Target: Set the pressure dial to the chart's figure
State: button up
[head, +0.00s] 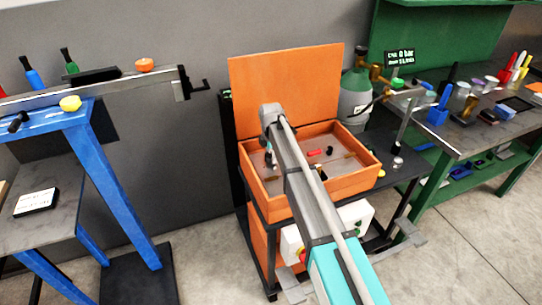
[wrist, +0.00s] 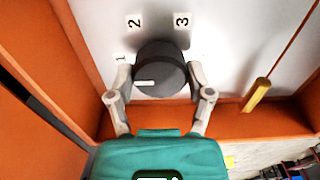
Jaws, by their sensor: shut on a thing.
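In the wrist view, a round dark dial (wrist: 160,72) with a white pointer bar sits on a pale panel (wrist: 225,75) inside orange walls. The figures 1, 2 and 3 stand around its far side, and another mark at its right is unreadable. The pointer bar lies on the dial's left half, pointing left. My gripper (wrist: 160,97) is shut on the dial, one finger on each side. In the head view, my arm hides the fingers and dial. A small display (head: 399,57) reads 0 bar. I cannot identify the chart; a white card (head: 36,201) lies at left, its writing unreadable.
The orange box (head: 345,183) with its raised lid (head: 285,85) stands below my arm. A gas cylinder (head: 354,97) stands behind it. A blue-legged bench (head: 110,185) is at left, a cluttered green bench (head: 480,140) at right.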

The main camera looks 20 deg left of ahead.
jog(key=o, duration=1.1)
jog(key=shift+o, duration=0.2)
jog(key=shift+m, duration=0.6)
